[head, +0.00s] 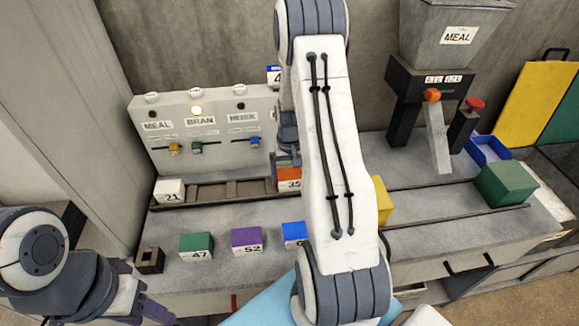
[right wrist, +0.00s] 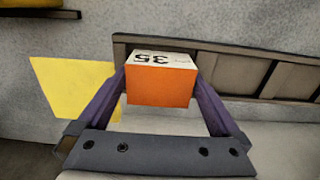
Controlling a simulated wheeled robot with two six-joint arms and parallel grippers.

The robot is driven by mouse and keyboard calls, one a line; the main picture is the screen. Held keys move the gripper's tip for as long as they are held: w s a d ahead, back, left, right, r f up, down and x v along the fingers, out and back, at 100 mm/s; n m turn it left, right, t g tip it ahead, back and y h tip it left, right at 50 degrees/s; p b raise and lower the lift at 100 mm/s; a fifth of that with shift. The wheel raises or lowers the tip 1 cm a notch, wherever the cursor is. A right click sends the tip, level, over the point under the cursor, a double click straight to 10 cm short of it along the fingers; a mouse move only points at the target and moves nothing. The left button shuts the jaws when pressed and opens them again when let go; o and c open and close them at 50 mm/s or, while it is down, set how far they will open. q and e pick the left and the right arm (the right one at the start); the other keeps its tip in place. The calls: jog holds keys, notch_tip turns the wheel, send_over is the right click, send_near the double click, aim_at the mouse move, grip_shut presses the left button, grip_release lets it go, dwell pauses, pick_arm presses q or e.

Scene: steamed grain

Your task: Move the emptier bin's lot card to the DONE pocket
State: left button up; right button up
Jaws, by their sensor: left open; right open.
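An orange block marked 35 (head: 289,178) sits at the rail behind my right arm. In the right wrist view the orange block (right wrist: 160,92) is between the two purple fingers of my right gripper (right wrist: 160,78), which is open around it; finger contact is unclear. In the head view my right arm mostly hides that gripper (head: 288,152). My left gripper (head: 155,311) is open at the lower left, partly cut off, away from the blocks. A blue-and-white card (head: 274,75) shows partly behind the arm. No label reading DONE is legible, and no bin fill level shows.
A panel (head: 160,108) reads MEAL, BRAN and HUSK; the BRAN lamp glows. A white block 21 (head: 169,191) is on the rail (head: 222,187). Green 47 (head: 196,245), purple 52 (head: 246,240) and blue (head: 294,234) blocks stand in front. A MEAL hopper (head: 450,45) is right.

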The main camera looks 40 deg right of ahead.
aim_at(290, 174)
notch_tip(290, 174, up, 12)
jog(key=b, duration=0.2)
jog(key=a+r+n, duration=0.3)
jog(key=a, duration=1)
jog(key=s+a+r+n, duration=0.1)
jog(key=s+a+n, duration=0.2)
jog(key=s+a, duration=0.35)
jog(key=s+a+r+n, duration=0.2)
jog(key=s+a+n, duration=0.1)
jog(key=a, duration=0.6)
jog(key=s+a+n+y, duration=0.1)
jog(key=s+a+n, duration=0.3)
jog(key=s, duration=0.7)
jog(key=shift+s+a+f+n, duration=0.2)
jog(key=shift+s+a+n, duration=0.2)
jog(key=shift+a, duration=0.35)
